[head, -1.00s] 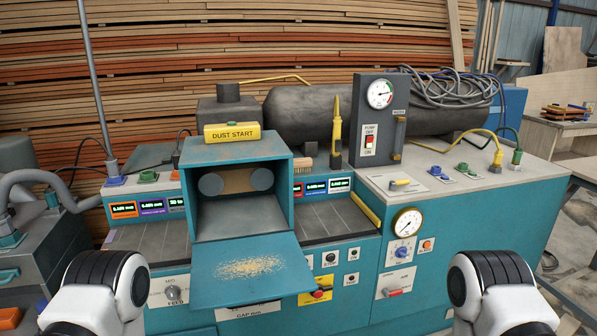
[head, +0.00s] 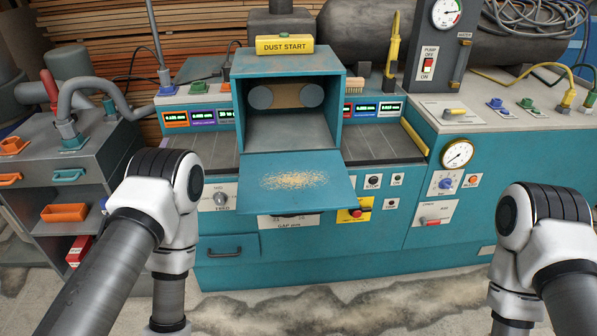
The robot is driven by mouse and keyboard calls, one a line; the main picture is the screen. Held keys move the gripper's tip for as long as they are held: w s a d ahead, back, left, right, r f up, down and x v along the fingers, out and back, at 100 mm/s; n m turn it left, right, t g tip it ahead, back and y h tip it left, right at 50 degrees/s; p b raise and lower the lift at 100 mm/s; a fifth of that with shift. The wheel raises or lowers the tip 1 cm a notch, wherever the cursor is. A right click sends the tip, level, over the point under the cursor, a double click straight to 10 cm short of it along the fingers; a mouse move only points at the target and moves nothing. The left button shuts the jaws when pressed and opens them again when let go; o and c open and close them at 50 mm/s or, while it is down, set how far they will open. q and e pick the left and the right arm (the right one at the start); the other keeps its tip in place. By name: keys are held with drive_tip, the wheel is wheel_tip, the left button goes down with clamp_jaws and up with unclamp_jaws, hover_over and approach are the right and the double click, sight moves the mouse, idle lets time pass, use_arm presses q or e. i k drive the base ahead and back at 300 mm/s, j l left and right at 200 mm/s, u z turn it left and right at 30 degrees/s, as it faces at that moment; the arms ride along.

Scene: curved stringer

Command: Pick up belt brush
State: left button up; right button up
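A small brush-like thing with tan bristles (head: 355,87), which may be the belt brush, stands on the teal machine just right of the open hood box (head: 287,100). The box hides part of it, and its handle is hard to make out. My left arm bends at an elbow in the lower left and runs down out of the picture. My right arm does the same in the lower right. Neither gripper shows, so neither is seen near the brush.
The hood's lowered front flap (head: 296,202) holds sawdust and juts forward. A yellow-handled upright tool (head: 392,45) and a pump switch panel (head: 433,50) stand right of the brush. A grey drawer cabinet (head: 108,150) stands left. Floor in front is clear.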

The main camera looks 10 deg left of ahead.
sight(353, 85)
drive_tip(key=i+l+z, duration=0.15)
drive_tip(key=z, duration=0.25)
drive_tip(key=i+l+z, duration=0.1)
drive_tip(key=i+z, duration=0.2)
drive_tip(key=z, duration=0.15)
